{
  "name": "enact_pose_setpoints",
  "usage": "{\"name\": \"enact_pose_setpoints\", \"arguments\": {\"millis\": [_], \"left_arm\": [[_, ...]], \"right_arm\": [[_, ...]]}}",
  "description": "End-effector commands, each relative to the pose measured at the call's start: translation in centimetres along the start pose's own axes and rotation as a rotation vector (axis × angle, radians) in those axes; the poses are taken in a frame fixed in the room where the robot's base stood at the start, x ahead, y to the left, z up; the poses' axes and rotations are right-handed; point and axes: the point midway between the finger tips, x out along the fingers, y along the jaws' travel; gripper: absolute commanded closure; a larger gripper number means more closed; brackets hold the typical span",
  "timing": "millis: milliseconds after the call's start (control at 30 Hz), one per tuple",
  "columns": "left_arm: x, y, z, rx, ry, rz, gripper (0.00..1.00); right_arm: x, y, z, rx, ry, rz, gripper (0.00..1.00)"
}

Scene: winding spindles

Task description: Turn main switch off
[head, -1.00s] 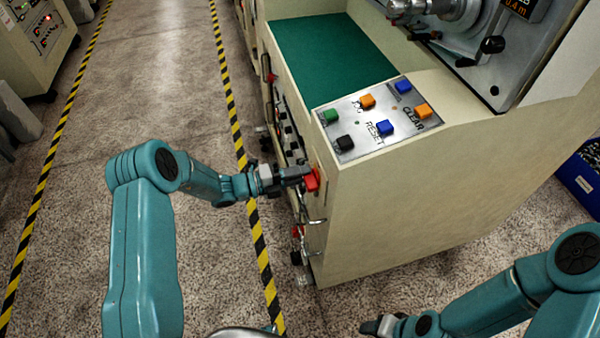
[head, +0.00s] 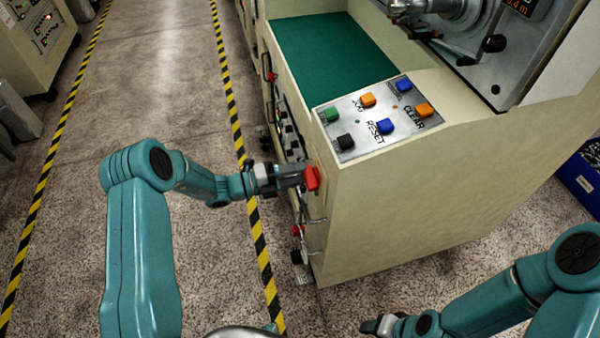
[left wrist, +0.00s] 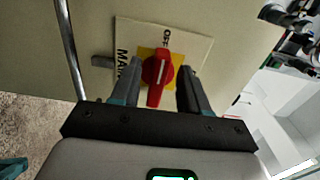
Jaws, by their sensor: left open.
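The main switch is a red rotary knob (left wrist: 156,80) on a yellow and white plate (left wrist: 195,42) in the left wrist view. The plate shows "OFF" at the top and part of "MAIN" at the left. The knob's grip is roughly in line with the "OFF" lettering, slightly tilted. My left gripper (head: 300,177) is open, with one finger on each side of the knob; contact cannot be told. In the head view the red switch (head: 313,178) shows just past the fingertips, on the machine's left side. My right gripper (head: 378,326) is low at the bottom, away from the switch.
The beige machine cabinet (head: 430,190) carries a button panel (head: 365,118) with several coloured buttons and a green top. A metal rail (left wrist: 70,50) runs beside the switch plate. A blue crate (head: 580,180) stands at the right. The striped floor aisle is clear.

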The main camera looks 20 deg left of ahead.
Motion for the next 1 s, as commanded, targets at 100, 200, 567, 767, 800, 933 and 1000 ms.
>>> {"name": "enact_pose_setpoints", "arguments": {"millis": [100,200,567,767,800,933,1000], "left_arm": [[-2.8,0.1,0.1,0.000,-0.006,0.000,0.55],[-5.6,0.2,0.2,0.001,-0.007,0.001,0.55],[-13.5,0.1,0.1,-0.001,-0.004,0.000,0.55],[-15.0,0.0,0.0,-0.001,-0.002,0.000,0.55],[-15.1,0.0,0.0,-0.001,-0.002,0.000,0.55],[-15.1,0.0,0.0,-0.001,-0.001,-0.001,0.55],[-15.1,0.0,0.0,-0.001,-0.001,-0.001,0.55]], "right_arm": [[0.5,0.2,0.0,0.000,0.000,0.000,0.41],[0.8,0.3,0.0,0.000,0.000,0.000,0.41],[1.6,0.6,0.0,0.000,0.000,0.000,0.41],[1.7,0.6,0.0,0.000,0.000,0.000,0.41],[1.7,0.6,0.0,0.000,0.000,0.000,0.41],[1.7,0.6,0.0,0.000,0.000,0.000,0.41],[1.7,0.6,0.0,0.000,0.000,0.000,0.41]]}}
